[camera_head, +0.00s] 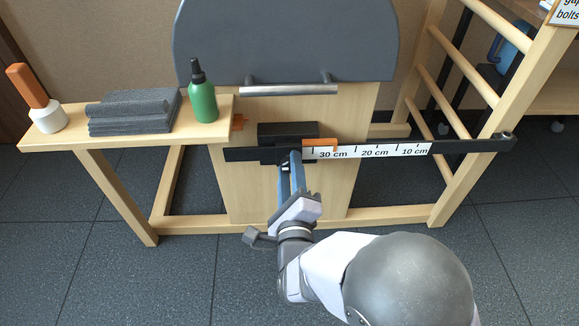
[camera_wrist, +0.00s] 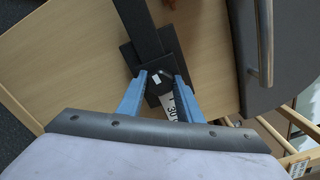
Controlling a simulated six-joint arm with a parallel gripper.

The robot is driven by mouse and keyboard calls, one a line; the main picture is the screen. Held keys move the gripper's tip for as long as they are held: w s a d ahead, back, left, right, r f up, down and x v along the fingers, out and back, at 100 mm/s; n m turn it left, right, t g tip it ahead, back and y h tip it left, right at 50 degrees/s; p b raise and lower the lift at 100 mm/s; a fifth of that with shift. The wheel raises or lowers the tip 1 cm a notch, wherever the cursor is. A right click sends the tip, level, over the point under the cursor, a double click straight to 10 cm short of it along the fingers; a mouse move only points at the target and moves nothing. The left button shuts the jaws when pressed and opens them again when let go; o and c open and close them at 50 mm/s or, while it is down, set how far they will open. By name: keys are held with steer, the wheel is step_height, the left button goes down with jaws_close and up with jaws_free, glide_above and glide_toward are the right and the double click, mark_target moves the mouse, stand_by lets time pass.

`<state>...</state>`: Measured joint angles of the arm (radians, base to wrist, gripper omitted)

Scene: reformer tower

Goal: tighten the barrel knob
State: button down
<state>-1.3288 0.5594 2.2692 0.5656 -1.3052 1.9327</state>
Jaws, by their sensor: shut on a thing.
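The barrel knob (camera_wrist: 155,92) is dark, with a small pale mark, and sits between my blue fingertips in the wrist view. My gripper (camera_wrist: 161,78) is shut on it, one finger on each side. In the head view my gripper (camera_head: 290,158) reaches up to the front of the black carriage (camera_head: 288,131), and the knob is hidden behind the fingers. The carriage sits on a black horizontal rail (camera_head: 470,146) with a white scale (camera_head: 375,151) marked 30, 20 and 10 cm. An orange pointer (camera_head: 320,142) stands near the 30 cm mark.
A grey padded board (camera_head: 290,40) with a metal bar (camera_head: 290,90) is above the rail. A wooden side shelf (camera_head: 75,138) at left holds a green bottle (camera_head: 203,102), folded grey towels (camera_head: 135,112) and an orange-handled tool (camera_head: 36,97). A wooden ladder frame (camera_head: 460,65) stands at right.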

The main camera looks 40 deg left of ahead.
steer(key=shift+f, duration=0.1)
steer(key=m+b, duration=0.2)
steer(key=b, duration=0.1)
steer(key=shift+f, duration=0.2)
steer(key=c, duration=0.9)
jaws_free()
steer(key=shift+r+p, duration=0.3)
steer(key=shift+p, duration=0.15)
steer(key=shift+s, duration=0.1)
steer(key=shift+b+v, duration=0.4)
steer(key=shift+v, duration=2.55)
